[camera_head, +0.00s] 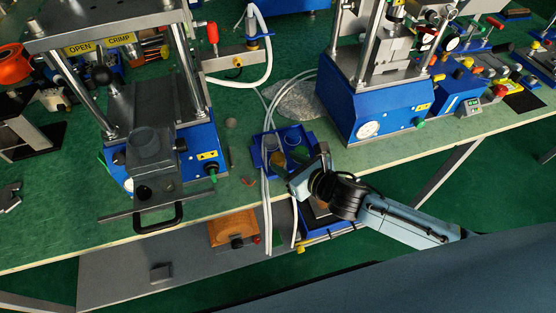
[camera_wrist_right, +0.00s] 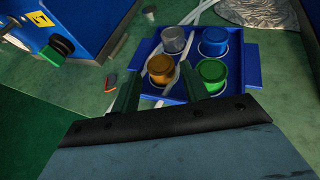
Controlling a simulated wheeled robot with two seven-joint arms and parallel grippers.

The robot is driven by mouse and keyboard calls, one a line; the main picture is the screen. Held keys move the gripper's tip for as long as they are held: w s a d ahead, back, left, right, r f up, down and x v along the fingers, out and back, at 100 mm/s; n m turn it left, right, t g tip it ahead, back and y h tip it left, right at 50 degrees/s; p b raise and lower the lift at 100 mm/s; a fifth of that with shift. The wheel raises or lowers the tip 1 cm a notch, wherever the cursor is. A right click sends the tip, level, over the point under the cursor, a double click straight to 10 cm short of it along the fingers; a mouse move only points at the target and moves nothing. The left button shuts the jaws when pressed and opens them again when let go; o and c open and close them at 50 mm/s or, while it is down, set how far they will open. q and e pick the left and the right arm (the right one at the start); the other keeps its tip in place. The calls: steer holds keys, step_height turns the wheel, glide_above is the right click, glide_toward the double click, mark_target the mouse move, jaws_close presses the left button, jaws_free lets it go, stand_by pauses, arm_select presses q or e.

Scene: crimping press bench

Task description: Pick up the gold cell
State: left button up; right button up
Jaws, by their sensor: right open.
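The gold cell (camera_wrist_right: 161,68) is a short round amber-gold piece standing in the near left place of a small blue tray (camera_wrist_right: 250,52). In the head view the gold cell (camera_head: 278,158) shows small in the blue tray (camera_head: 257,157), beside the white hoses. My right gripper (camera_head: 297,180) is at the tray's near right side in the head view. In the right wrist view the dark fingers of my right gripper (camera_wrist_right: 160,82) are open, one on each side of the gold cell in the picture. Nothing is held. My left gripper is not in view.
A silver cell (camera_wrist_right: 173,39), a blue cell (camera_wrist_right: 214,41) and a green cell (camera_wrist_right: 212,72) stand close by in the tray. White hoses (camera_head: 266,190) run across the tray. Blue-based presses stand left (camera_head: 205,140) and right (camera_head: 385,105) on the green bench.

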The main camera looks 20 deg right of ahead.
mark_target(278, 160)
steer(key=x, duration=0.3)
steer(key=c, duration=0.8)
